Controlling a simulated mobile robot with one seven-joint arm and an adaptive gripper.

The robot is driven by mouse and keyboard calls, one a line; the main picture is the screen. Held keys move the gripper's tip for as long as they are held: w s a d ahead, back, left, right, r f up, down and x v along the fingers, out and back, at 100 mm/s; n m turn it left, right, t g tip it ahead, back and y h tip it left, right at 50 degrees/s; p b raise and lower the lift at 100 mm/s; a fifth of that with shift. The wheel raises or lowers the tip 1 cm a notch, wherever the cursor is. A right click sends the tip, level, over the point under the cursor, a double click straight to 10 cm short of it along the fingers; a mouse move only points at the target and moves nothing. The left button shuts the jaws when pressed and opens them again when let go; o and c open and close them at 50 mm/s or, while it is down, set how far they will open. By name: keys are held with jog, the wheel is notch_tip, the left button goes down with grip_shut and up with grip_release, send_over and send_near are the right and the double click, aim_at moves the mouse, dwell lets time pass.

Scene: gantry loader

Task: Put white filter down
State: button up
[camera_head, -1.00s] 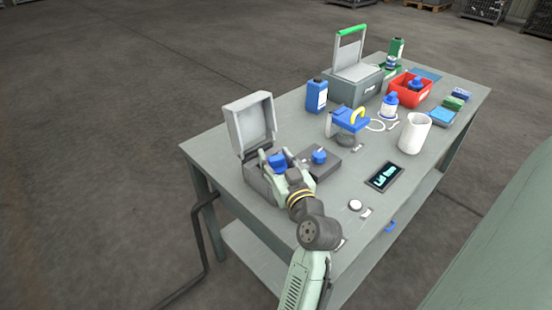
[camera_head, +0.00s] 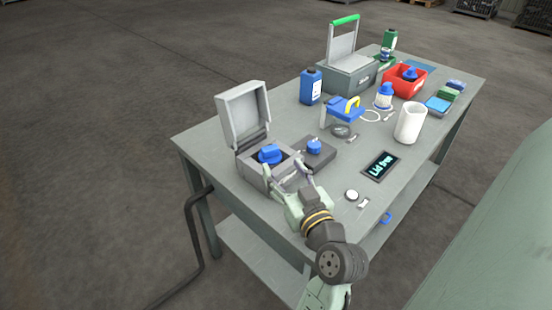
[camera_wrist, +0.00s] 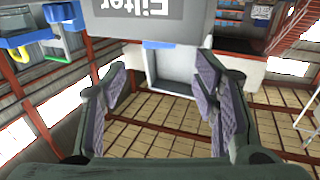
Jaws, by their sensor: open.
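The open grey box (camera_head: 262,180) stands at the table's near left corner with its lid (camera_head: 243,115) raised. A blue-topped piece (camera_head: 270,154) sits in it; I cannot tell whether this is the white filter, since no white body shows below the blue. In the wrist view the box front (camera_wrist: 150,22) shows upside down with the word "Filter". My gripper (camera_head: 287,178) is at the box's near side, open and empty. In the wrist view its fingers (camera_wrist: 165,90) are spread with nothing between them.
A dark block with a blue knob (camera_head: 314,147) stands right of the box. A small display (camera_head: 381,165), a white disc (camera_head: 352,195) and a white cylinder (camera_head: 409,123) lie further right. A red bin (camera_head: 405,84) and a larger grey box (camera_head: 347,80) stand behind.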

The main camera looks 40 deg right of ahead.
jog(key=shift+v, duration=1.35)
